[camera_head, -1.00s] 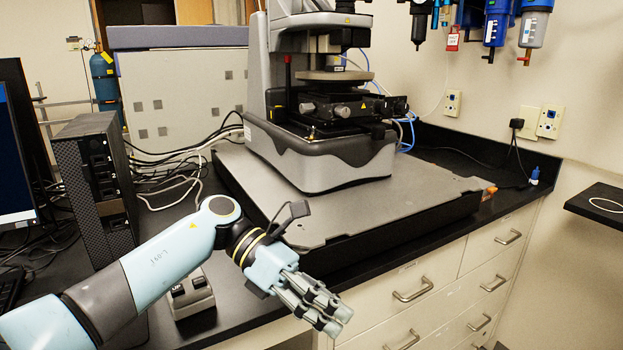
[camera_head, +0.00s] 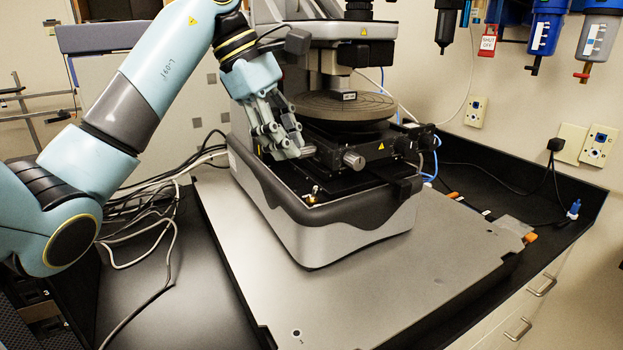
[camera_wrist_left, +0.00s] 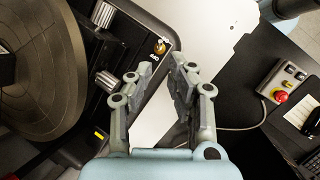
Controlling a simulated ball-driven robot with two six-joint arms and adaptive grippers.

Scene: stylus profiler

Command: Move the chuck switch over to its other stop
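The chuck switch appears to be the small brass-based toggle (camera_head: 313,193) on the front ledge of the profiler's base. In the left wrist view the brass toggle (camera_wrist_left: 160,47) sits beside small white markings, just beyond my fingertips. Its lever position is too small to tell. My left gripper (camera_head: 297,150) is above and to the left of the toggle, beside the stage knobs. In the wrist view the left gripper (camera_wrist_left: 157,72) has a clear gap between its fingers, holds nothing and is apart from the toggle. My right gripper is in neither view.
Silver knobs (camera_head: 353,160) and the round chuck plate (camera_head: 343,106) stand close to the gripper. The grey slab (camera_head: 390,285) in front is clear. A control box with a red button (camera_wrist_left: 281,97) shows in the wrist view. Cables (camera_head: 165,225) lie at left.

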